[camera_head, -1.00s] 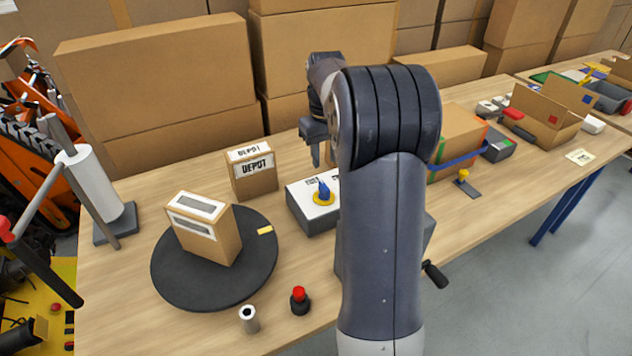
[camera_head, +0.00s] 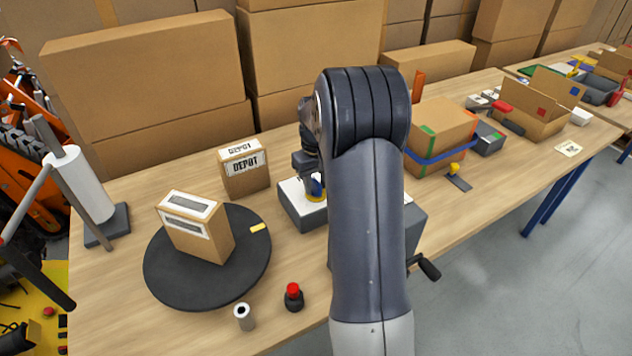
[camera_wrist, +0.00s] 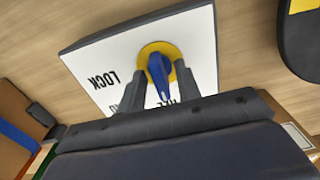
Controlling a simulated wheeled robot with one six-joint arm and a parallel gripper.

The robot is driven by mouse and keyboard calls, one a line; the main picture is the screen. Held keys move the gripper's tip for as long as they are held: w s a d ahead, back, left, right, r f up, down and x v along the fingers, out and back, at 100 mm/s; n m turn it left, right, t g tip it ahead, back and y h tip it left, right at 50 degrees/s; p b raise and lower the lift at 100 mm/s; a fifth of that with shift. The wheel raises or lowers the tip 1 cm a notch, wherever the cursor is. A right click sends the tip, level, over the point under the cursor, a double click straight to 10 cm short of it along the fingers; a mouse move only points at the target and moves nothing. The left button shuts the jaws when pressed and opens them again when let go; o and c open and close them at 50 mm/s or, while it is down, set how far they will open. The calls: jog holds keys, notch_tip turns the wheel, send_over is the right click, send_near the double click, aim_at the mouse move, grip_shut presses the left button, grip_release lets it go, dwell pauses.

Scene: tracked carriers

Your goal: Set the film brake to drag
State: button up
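The brake box (camera_head: 302,214) is grey with a white top and stands on the table, partly behind my arm. In the wrist view its white face (camera_wrist: 97,59) carries a blue knob (camera_wrist: 159,70) on a yellow ring. The word LOCK reads clearly on the left; other lettering near my fingers is partly covered. The knob's long axis runs roughly up and down in that view. My gripper (camera_wrist: 153,82) is open, with one finger on each side of the knob. A gap shows between the knob and the fingers; contact cannot be told.
Left of the box are a black turntable (camera_head: 181,284) with a carton (camera_head: 197,229) and a DEPOT carton (camera_head: 244,170). A red button (camera_head: 293,292) and small cylinder (camera_head: 244,317) stand in front. A strapped carton (camera_head: 440,137) stands right of my arm.

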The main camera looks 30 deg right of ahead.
grip_shut()
jog(key=shift+m, duration=0.3)
jog(key=m+p, duration=0.1)
jog(key=m, duration=0.3)
jog(key=shift+r, duration=0.1)
jog(key=shift+m, duration=2)
jog(key=shift+o, duration=0.3)
grip_release()
